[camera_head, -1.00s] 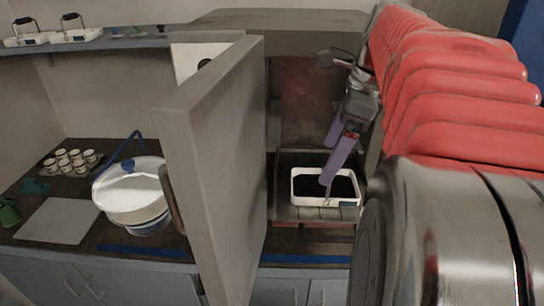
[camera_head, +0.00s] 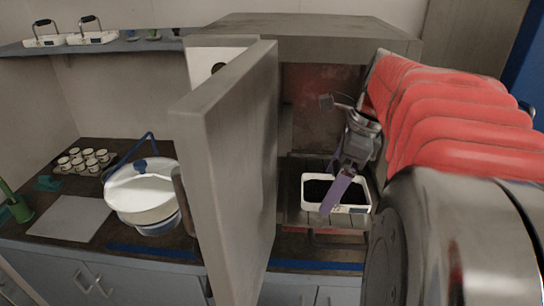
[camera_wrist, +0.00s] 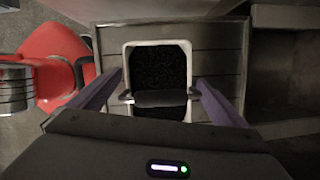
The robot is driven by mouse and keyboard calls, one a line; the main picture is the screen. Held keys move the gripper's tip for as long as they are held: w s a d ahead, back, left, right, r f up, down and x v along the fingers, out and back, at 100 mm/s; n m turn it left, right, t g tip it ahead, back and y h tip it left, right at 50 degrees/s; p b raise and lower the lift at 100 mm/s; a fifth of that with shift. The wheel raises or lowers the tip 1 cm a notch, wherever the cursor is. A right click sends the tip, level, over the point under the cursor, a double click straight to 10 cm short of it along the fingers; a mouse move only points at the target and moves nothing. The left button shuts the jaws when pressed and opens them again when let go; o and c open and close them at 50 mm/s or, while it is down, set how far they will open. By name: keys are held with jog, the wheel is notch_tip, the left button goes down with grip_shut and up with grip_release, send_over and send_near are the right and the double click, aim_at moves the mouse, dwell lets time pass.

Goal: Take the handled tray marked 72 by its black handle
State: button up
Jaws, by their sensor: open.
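A white handled tray (camera_head: 335,208) holding dark granules rests on a slatted shelf in the open oven-like cabinet. Its small dark label cannot be read. In the wrist view the tray (camera_wrist: 188,48) lies straight ahead, with its dark handle (camera_wrist: 160,98) running crosswise over it. My gripper (camera_head: 332,205), with purple fingers, is low over the tray in the head view, covering part of it. In the wrist view my gripper (camera_wrist: 160,78) is open, one finger on each side of the tray and handle. I see no grip on the handle.
The cabinet door (camera_head: 225,160) stands open left of the arm. A white lidded pot (camera_head: 140,195), several small cups (camera_head: 85,160) and a grey plate (camera_head: 65,218) are on the counter. Two similar white trays (camera_head: 92,37) (camera_head: 44,41) with black handles sit on the upper left shelf.

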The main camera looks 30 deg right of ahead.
jog(key=shift+w+f, duration=0.1)
jog(key=shift+f, duration=0.3)
jog(key=shift+c, duration=0.2)
jog(key=c, duration=1)
